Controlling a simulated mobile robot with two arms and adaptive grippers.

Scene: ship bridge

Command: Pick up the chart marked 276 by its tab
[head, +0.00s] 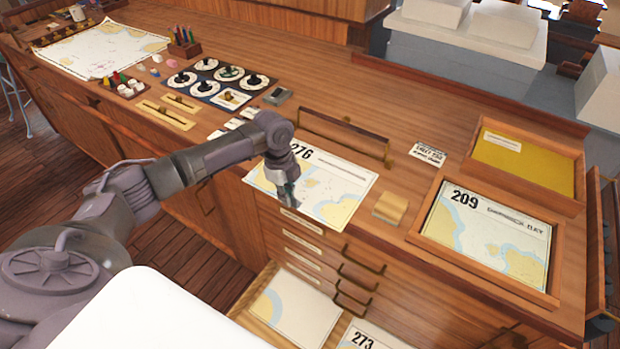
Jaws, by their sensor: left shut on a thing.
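The chart marked 276 (335,190) is a white sheet with yellow land and pale blue water. It is at the front edge of the wooden counter, above the drawers, and its near corner reaches over that edge. My left gripper (289,196) comes down over the chart's left part, pointing downward, and is shut on it. The gripper hides the part it grips, and I cannot make out the tab. I cannot tell whether the sheet touches the counter everywhere. My right gripper is not in view.
Chart 209 (488,238) lies in a wooden frame at the right. A yellow folder (520,165) in a tray is behind it. A wooden block (390,208) and a rail (345,138) are near chart 276. An open drawer (262,325) below holds charts, one marked 273 (365,340).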

